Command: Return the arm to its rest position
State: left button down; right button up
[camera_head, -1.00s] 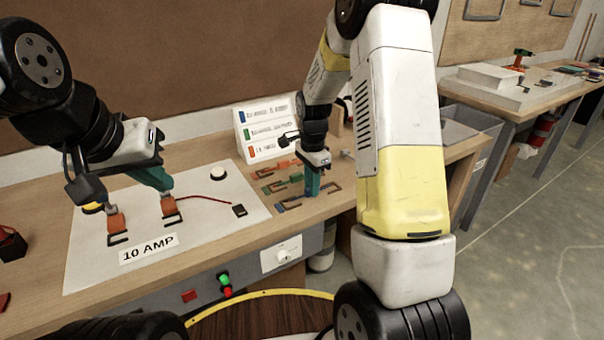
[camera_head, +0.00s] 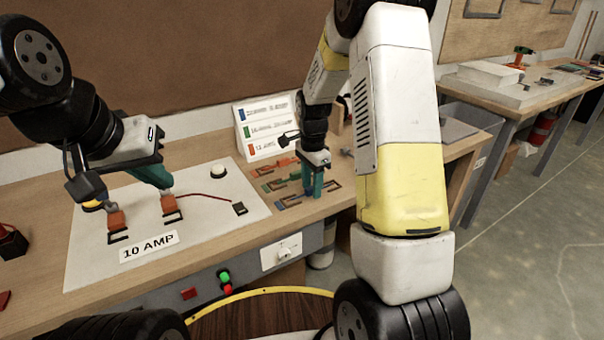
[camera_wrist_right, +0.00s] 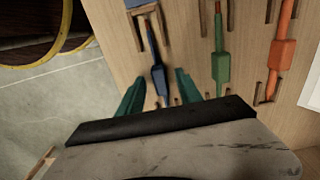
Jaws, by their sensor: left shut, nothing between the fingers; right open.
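My right gripper (camera_head: 312,190) is low over the coloured leads on the bench, beside the legend stand. In the right wrist view its teal fingers (camera_wrist_right: 158,92) are spread, with a blue lead (camera_wrist_right: 157,75) showing in the gap between them. I cannot tell whether either finger touches it. A green lead (camera_wrist_right: 220,68) and an orange lead (camera_wrist_right: 284,52) lie to its right. My left gripper (camera_head: 163,184) is shut and empty above the white panel (camera_head: 90,265), close to the orange connector (camera_head: 171,206). A second orange connector (camera_head: 116,221) stands to the left.
The legend stand (camera_head: 262,128) is behind the leads. Green and red buttons (camera_head: 225,282) are on the bench front. The floor (camera_head: 530,240) at right is clear.

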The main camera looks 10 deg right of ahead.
notch_tip(320, 180, up, 8)
jog(key=shift+f, duration=0.15)
jog(key=s+a+r+n+t+y, duration=0.1)
jog(key=s+r+n+t, duration=0.2)
jog(key=s+r+n, duration=0.4)
jog(key=s+a+r+n+t+y, duration=0.1)
jog(key=s+r+n+t, duration=0.2)
jog(key=s, duration=1.4)
notch_tip(320, 180, up, 6)
jog(key=n, duration=0.4)
jog(key=shift+n, duration=0.3)
jog(key=shift+s, duration=0.1)
